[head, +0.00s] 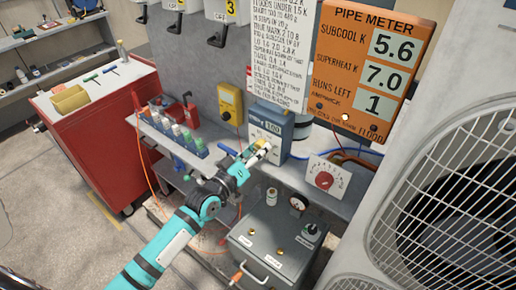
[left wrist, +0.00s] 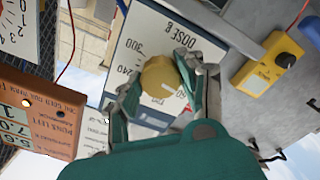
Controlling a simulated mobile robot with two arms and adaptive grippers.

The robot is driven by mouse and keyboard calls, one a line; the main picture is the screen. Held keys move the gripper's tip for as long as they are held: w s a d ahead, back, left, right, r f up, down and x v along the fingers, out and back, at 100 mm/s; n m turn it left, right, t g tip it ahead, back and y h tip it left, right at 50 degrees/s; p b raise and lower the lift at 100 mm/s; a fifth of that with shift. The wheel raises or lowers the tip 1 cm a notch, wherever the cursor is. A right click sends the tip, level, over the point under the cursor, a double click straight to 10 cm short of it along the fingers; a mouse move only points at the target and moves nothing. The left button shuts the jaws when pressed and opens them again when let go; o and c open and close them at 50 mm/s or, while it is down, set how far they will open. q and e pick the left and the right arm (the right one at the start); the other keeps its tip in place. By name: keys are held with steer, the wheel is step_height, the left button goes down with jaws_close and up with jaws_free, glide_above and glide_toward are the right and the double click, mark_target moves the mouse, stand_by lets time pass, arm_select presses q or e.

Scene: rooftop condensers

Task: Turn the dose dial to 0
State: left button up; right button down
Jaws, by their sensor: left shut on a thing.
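The dose dial is a round yellow knob (left wrist: 160,77) on a white face marked "DOSE g" (left wrist: 132,30), with numbers such as 300 and 240 around it. The face shows upside down in the left wrist view. In the head view the dial belongs to a blue box (head: 284,122) with a small display on the grey shelf. My left gripper (head: 256,152) is at the front of this box. In the left wrist view its two fingers (left wrist: 158,84) are closed around the knob from both sides. The gripper partly hides the knob and the lower numbers. My right gripper is out of view.
An orange pipe meter (head: 365,60) reads 5.6, 7.0 and 1. A yellow meter (head: 230,103) hangs left of the box. A white panel with a red knob (head: 325,180) is to the right. Small bottles (head: 180,135) stand at left. A grey case (head: 275,240) is below.

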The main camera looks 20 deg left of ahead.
arm_select(q)
steer(key=n, duration=0.3)
steer(key=shift+n, duration=0.3)
steer(key=shift+n+p, duration=0.35)
steer(key=shift+n, duration=0.85)
steer(key=o, duration=1.1)
steer(key=shift+o, duration=0.2)
steer(key=v, duration=1.2)
